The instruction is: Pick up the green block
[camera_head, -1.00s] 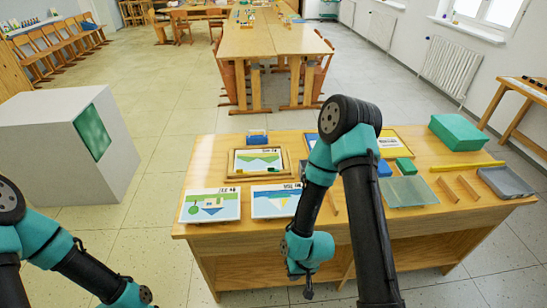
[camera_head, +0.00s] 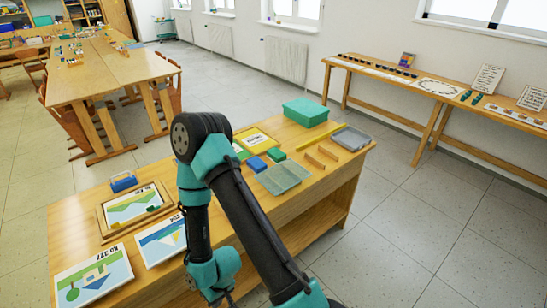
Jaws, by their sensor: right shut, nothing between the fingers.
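A small green block (camera_head: 277,155) lies on the wooden table (camera_head: 315,205), just right of a blue block (camera_head: 257,164) and behind a translucent green tray (camera_head: 284,178). My right gripper (camera_head: 222,297) hangs low at the bottom of the view, in front of the table's near edge. It is shut, with nothing held, and well apart from the green block. My right arm hides part of the table's middle. My left gripper is out of view.
A lidded green box (camera_head: 305,112), a yellow stick (camera_head: 317,135), wooden sticks (camera_head: 328,151) and a grey tray (camera_head: 351,139) stand to the right. A framed picture (camera_head: 133,208) and cards (camera_head: 93,277) lie left. A side table (camera_head: 432,88) stands along the wall.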

